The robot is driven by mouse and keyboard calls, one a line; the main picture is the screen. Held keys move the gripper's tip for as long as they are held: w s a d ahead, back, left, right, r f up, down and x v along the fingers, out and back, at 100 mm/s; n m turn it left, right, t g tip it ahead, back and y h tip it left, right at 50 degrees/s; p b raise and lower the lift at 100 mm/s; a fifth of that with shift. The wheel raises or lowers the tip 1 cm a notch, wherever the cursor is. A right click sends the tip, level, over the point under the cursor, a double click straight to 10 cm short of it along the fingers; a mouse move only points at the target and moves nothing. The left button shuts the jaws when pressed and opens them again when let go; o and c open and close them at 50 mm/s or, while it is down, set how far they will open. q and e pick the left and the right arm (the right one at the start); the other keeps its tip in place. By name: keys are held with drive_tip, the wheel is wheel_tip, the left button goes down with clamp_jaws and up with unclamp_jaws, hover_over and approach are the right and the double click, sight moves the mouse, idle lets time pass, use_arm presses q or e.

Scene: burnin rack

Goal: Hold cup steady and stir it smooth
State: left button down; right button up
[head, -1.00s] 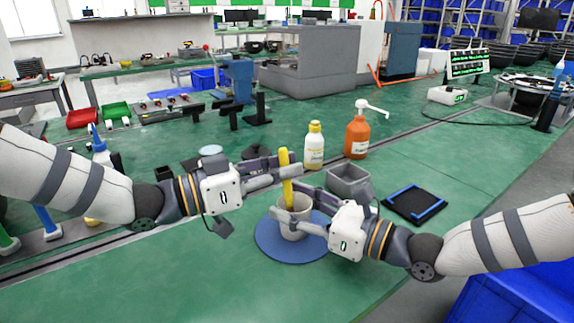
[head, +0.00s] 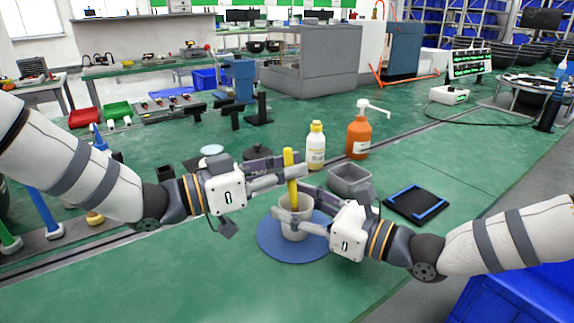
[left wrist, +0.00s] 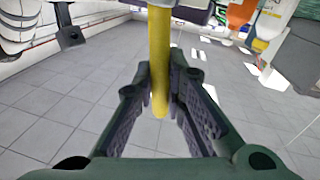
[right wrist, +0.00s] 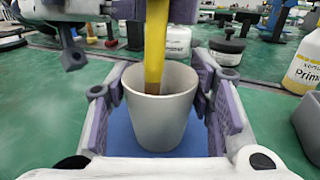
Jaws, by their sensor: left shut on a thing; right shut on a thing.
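The light grey cup (head: 296,222) stands upright on a round blue mat (head: 275,247). My right gripper (head: 293,219) is shut around the cup; in the right wrist view its pads flank the cup (right wrist: 160,112) on both sides. My left gripper (head: 290,178) is shut on a yellow stirring stick (head: 289,160) above the cup. The stick stands near upright, and its lower end goes into the cup in the right wrist view (right wrist: 156,50). The left wrist view shows the stick (left wrist: 159,60) between the left fingers. The cup's contents are mostly hidden.
A white bottle with a yellow cap (head: 315,147) and an orange pump bottle (head: 358,137) stand behind the cup. A grey bin (head: 349,180) and a black pad with blue corner marks (head: 416,205) lie to the right. The green table is clear in front.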

use_arm(q)
drive_tip(key=shift+w+d, duration=0.25)
drive_tip(key=shift+w, duration=0.05)
drive_tip(key=shift+w+a, duration=0.3)
wheel_tip(320, 180, up, 7)
drive_tip(key=w, duration=0.1)
drive_tip(key=shift+a, duration=0.4)
drive_tip(key=shift+w+r, duration=0.1)
idle(0.6)
wheel_tip(320, 180, up, 5)
idle(0.5)
